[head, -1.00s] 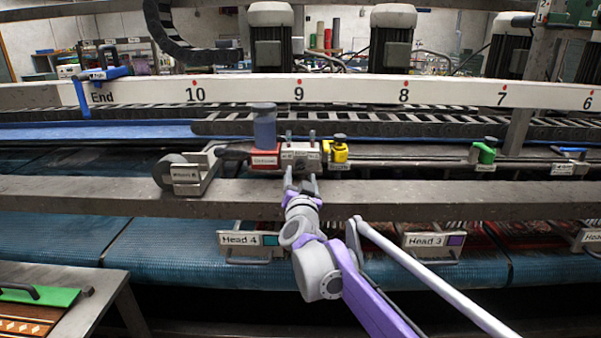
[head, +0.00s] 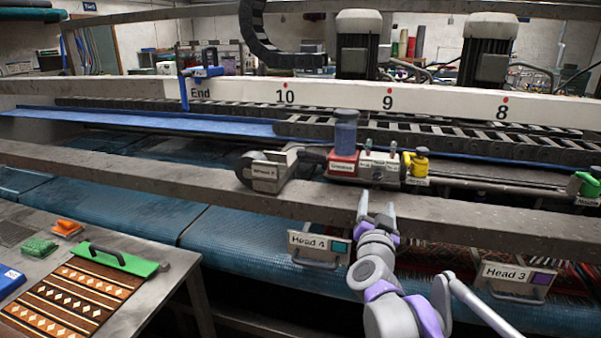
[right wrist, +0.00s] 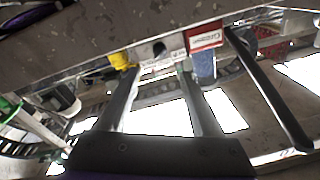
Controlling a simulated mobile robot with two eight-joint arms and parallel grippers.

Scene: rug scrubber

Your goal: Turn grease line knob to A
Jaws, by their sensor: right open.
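A grey block (head: 379,168) with small knobs or levers on top sits on the rail behind the grey front beam. A red labelled block (head: 342,165) with a blue cylinder is on its left, and a yellow fitting (head: 415,165) is on its right. I cannot tell which part is the grease line knob, nor its setting. My right gripper (head: 376,207) is open and empty, in front of the beam and just below the grey block. In the right wrist view, its fingers (right wrist: 158,75) point towards the grey block (right wrist: 160,52), between yellow and red parts. My left gripper is out of view.
The long grey beam (head: 480,215) runs across in front of the blocks. A grey bracket (head: 266,172) stands left of them, and a green fitting (head: 588,186) far right. Head 4 (head: 318,248) and Head 3 (head: 514,280) plates hang below. A table (head: 150,300) stands at left.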

